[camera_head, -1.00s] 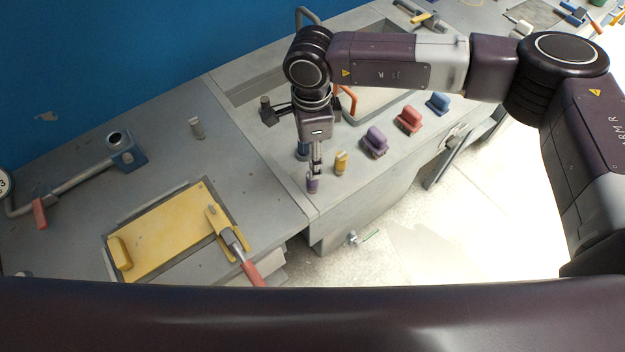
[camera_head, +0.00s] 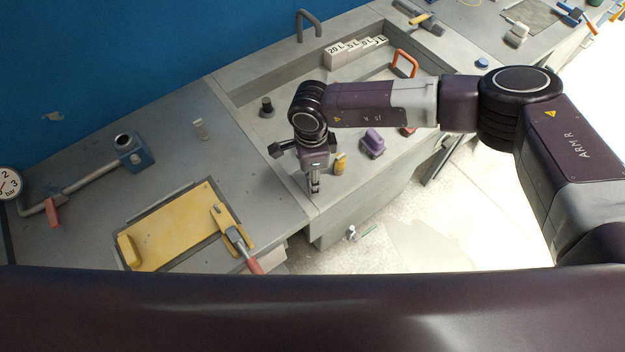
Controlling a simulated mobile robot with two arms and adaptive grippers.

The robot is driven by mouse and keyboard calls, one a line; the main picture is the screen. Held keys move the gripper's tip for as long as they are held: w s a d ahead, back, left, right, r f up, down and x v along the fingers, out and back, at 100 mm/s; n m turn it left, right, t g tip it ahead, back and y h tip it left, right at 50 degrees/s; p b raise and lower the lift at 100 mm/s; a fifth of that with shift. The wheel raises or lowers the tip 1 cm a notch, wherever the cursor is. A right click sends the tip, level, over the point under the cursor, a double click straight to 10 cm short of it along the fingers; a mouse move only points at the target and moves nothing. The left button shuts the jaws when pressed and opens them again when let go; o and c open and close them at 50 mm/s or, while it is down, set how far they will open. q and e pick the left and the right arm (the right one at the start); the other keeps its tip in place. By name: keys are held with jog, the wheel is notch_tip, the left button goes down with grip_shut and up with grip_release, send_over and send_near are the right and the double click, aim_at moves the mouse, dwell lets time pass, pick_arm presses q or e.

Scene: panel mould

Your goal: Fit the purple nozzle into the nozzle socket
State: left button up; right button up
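My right gripper (camera_head: 314,190) points down near the front left corner of the middle bench. Its fingertips are small and close together at the bench top, and I cannot tell whether they are open or shut. A blue block with a round dark hole (camera_head: 134,151), apparently the nozzle socket, sits on the pipe end on the left bench, well apart from the gripper. My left gripper is not in view.
A yellow nozzle (camera_head: 340,163) stands close right of the gripper. A dark knob (camera_head: 267,107) and a grey peg (camera_head: 200,128) stand behind. A yellow panel (camera_head: 178,228) with a red-handled clamp (camera_head: 243,250) lies on the left bench.

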grip_shut()
jog(key=shift+r, duration=0.15)
